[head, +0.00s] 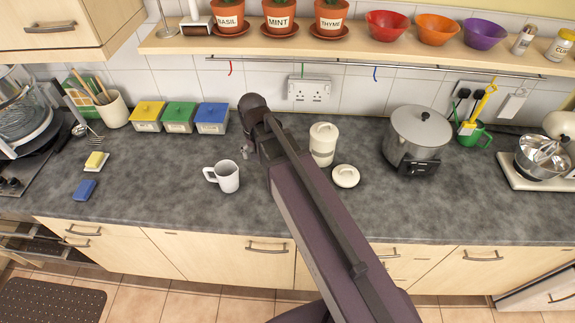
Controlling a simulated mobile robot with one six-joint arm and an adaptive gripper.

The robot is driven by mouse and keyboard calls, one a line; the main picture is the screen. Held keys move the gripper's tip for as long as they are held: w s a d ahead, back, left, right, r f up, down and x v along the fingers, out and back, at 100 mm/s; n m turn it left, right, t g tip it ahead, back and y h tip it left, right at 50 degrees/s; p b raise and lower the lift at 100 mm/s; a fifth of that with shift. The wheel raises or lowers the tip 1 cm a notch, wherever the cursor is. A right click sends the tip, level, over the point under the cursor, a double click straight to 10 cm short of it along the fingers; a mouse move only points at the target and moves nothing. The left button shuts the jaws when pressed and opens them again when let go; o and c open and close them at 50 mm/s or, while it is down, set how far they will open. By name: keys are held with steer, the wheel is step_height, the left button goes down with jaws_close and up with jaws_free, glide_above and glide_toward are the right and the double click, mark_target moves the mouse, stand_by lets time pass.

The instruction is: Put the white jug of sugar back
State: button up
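A white jug-like mug (225,177) with a handle on its left stands upright on the grey worktop, left of my arm. I cannot tell what is inside it. A white canister (322,147) with a grey band stands just right of my arm, and a round white lid (346,176) lies on the worktop in front of it. My gripper (246,151) is at the end of my dark arm, behind and a little right of the mug and apart from it in the picture. Its fingers are small and mostly hidden, so its opening is unclear.
Yellow, green and blue boxes (180,117) stand by the wall. A slow cooker (416,140) stands at the right. A sponge (84,190) and butter dish (95,162) lie at the left. A shelf (350,50) with pots and bowls overhangs the back. Worktop around the mug is clear.

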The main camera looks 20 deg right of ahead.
steer(key=s+d+n, duration=0.2)
steer(key=s+d, duration=0.4)
steer(key=d, duration=0.1)
steer(key=shift+s+d, duration=0.2)
steer(key=shift+s, duration=0.2)
